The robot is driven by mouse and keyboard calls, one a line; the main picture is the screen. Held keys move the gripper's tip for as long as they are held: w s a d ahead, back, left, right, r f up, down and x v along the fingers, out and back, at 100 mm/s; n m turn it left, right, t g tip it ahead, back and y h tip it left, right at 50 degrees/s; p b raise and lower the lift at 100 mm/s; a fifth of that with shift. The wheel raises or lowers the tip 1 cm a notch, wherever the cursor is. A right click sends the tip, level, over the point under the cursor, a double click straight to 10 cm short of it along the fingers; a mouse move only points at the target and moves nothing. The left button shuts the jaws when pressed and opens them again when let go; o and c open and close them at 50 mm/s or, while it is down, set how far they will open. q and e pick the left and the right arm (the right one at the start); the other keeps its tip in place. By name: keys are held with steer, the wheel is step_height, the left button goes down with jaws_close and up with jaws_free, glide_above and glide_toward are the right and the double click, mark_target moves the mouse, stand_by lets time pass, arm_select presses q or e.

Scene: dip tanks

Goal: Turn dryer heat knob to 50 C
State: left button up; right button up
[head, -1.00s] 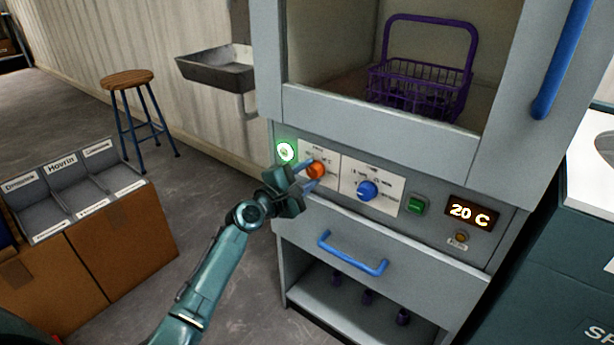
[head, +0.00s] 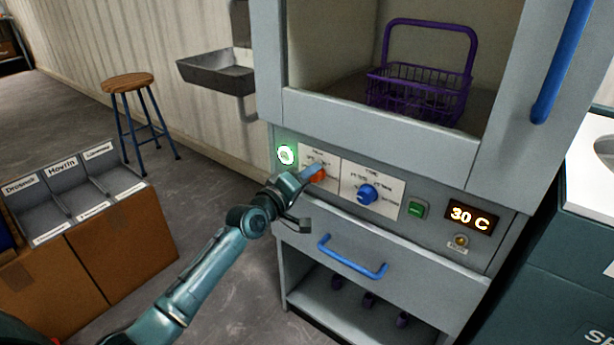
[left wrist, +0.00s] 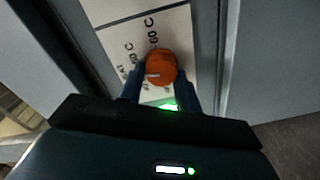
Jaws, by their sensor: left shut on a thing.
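The orange heat knob (head: 318,177) sits on a white label plate on the dryer's front panel. The dryer's display (head: 470,215) reads 30 C. My left gripper (head: 312,175) is shut on the orange knob, with one finger above and partly across it in the head view. In the left wrist view the orange knob (left wrist: 161,67) lies between the two blue fingertips (left wrist: 160,82), and the label beside it shows temperature marks, two of which look like 60 C. My right gripper is not in view.
A blue time knob (head: 367,193) and a green button (head: 417,209) are right of the orange knob. A round green light (head: 286,154) glows at left. A blue drawer handle (head: 352,257) juts out below. A purple basket (head: 418,85) stands in the chamber above.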

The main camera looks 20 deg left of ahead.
arm_select(q)
steer(key=m, duration=0.3)
steer(key=shift+p, duration=0.3)
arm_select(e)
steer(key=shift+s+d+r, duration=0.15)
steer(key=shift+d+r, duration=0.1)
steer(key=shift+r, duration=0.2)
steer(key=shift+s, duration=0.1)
arm_select(q)
steer(key=o, duration=0.8)
steer(key=shift+o, duration=1)
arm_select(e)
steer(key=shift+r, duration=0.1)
arm_select(q)
steer(key=p+v, duration=0.2)
steer(key=v, duration=1.1)
steer(key=shift+s+p, duration=0.2)
steer(key=shift+p, duration=0.2)
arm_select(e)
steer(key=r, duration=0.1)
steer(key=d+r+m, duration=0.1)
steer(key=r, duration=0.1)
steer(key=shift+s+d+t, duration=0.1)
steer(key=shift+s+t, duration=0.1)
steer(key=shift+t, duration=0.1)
arm_select(q)
steer(key=shift+d, duration=0.1)
